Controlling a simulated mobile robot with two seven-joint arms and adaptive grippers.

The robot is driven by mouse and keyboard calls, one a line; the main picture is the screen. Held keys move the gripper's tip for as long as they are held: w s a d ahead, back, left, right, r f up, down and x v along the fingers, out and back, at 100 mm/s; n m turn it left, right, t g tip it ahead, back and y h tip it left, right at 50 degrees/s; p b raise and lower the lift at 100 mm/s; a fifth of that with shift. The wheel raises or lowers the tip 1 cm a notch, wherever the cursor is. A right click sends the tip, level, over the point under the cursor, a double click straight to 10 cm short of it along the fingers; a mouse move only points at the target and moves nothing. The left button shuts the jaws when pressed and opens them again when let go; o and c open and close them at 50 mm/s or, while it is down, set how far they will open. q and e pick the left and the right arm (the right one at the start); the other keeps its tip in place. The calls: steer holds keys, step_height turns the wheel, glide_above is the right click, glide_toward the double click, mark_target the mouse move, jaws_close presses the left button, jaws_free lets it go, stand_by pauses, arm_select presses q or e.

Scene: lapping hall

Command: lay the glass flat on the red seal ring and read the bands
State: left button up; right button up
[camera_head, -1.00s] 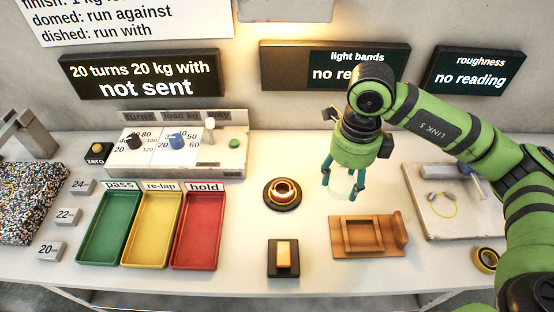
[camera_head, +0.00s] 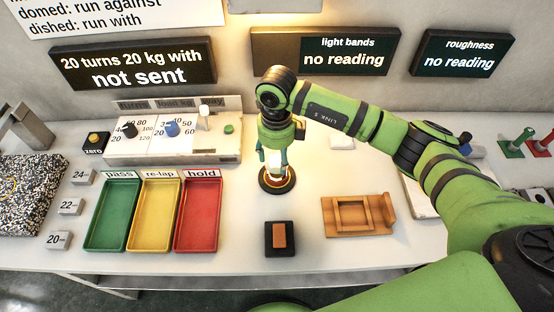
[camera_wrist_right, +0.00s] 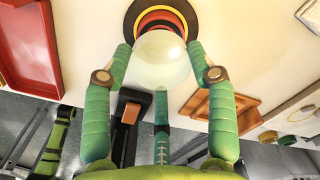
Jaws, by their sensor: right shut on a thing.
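The red seal ring (camera_wrist_right: 160,17) lies on a round dark stand with a yellow edge in the wrist view. In the head view the round stand (camera_head: 278,192) is at mid-table, with the ring largely hidden by my gripper and glare. My right gripper (camera_head: 274,165) points down above the stand. It is shut on the glass (camera_wrist_right: 162,60), a round, pale, translucent disc between the fingers in the wrist view. The glass overlaps the ring's near edge there; I cannot tell whether they touch. My left gripper is not in view.
The light bands display (camera_head: 325,52) says "no reading". A wooden holder (camera_head: 358,215) with an empty recess stands right of the stand. A black pad with a brown block (camera_head: 279,236) is in front. Green, yellow and red trays (camera_head: 198,249) stand to the left.

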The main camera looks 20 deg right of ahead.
mark_target(277, 159)
step_height(277, 159, down, 2)
steer(key=shift+f+p, duration=0.2)
steer(key=shift+p, duration=0.25)
steer(key=shift+f, duration=0.55)
steer(key=o, duration=1.3)
steer(key=shift+c, duration=0.2)
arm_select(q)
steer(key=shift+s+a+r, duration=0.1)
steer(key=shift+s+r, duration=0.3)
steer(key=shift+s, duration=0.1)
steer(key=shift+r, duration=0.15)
